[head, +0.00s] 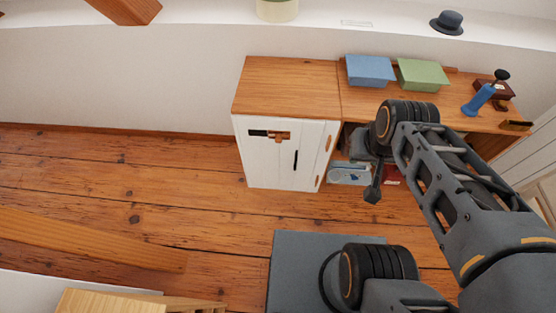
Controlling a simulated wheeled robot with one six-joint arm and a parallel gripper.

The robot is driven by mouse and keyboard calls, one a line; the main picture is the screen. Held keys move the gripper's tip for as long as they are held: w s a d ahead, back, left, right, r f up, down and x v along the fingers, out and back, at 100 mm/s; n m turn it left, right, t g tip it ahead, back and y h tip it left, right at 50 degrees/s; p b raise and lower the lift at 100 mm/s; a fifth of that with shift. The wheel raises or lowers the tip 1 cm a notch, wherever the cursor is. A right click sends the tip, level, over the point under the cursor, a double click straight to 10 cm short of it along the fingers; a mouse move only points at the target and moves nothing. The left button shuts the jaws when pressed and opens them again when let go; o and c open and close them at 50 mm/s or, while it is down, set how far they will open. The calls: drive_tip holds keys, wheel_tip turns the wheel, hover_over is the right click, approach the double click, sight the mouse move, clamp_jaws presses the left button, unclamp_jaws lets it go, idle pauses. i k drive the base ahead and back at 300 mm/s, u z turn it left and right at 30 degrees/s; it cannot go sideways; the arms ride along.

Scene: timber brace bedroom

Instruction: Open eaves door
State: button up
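The white eaves door (272,165) forms the front of a low wooden-topped cabinet in the head view. It looks shut, flush with the cabinet front. A dark plate with a wooden latch piece (279,137) sits near its top. A slim black upright handle (296,160) is right of the middle. Two small wooden pieces (328,142) are on its right edge. My gripper (368,178) hangs to the right of the door, apart from it, in front of the open shelf. One dark finger points down; the rest is hidden by my arm, so its opening is unclear.
Blue (370,69) and green (422,74) boxes, a blue-handled object (479,97) and a dark red item (492,89) stand on the wooden top. A blue-grey object (348,173) sits in the shelf below.

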sight(269, 167)
drive_tip(key=z, duration=0.55)
drive_tip(key=i, duration=0.35)
drive_tip(key=u, duration=2.5)
